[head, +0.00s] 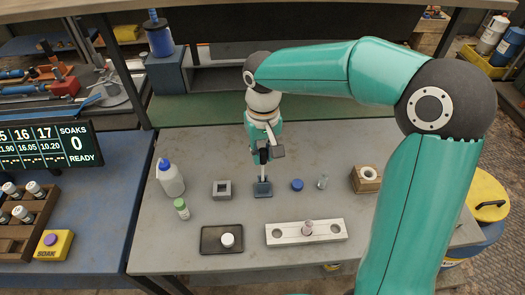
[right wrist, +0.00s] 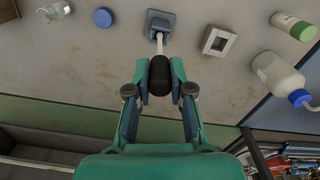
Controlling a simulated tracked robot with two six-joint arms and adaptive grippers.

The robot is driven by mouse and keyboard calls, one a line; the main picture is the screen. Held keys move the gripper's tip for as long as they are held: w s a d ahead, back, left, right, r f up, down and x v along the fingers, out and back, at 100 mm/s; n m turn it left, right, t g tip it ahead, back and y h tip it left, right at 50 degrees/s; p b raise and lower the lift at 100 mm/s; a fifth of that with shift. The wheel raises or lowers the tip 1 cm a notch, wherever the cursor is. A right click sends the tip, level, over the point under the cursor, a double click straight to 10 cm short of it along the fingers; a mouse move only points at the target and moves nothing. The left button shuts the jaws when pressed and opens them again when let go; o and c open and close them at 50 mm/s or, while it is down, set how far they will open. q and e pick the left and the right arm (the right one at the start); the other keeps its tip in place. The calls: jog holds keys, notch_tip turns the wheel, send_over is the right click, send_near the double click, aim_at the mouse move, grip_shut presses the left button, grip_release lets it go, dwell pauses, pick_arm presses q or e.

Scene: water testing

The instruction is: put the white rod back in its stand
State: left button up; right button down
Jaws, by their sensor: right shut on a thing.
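The white rod (right wrist: 159,45) has a thick black handle (right wrist: 160,76). My right gripper (head: 265,152) is shut on this handle, one finger on each side in the right wrist view (right wrist: 160,82). The rod points down toward the small blue-grey stand (head: 263,189), which also shows in the right wrist view (right wrist: 161,21). The rod's lower end overlaps the stand in both views. I cannot tell how deep it sits in it. My left gripper is not in view.
A grey square block (head: 222,189) stands left of the stand, a blue cap (head: 297,185) and a small glass vial (head: 322,182) right of it. A white bottle (head: 171,180) is farther left. A black tray (head: 213,246) and a pale holed rack (head: 281,234) lie nearer me.

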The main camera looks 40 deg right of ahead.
aim_at(263, 163)
jog(key=shift+f+b, duration=1.45)
jog(key=shift+f, duration=0.55)
jog(key=c, duration=1)
grip_release()
jog(key=shift+o, duration=0.2)
notch_tip(263, 163, up, 12)
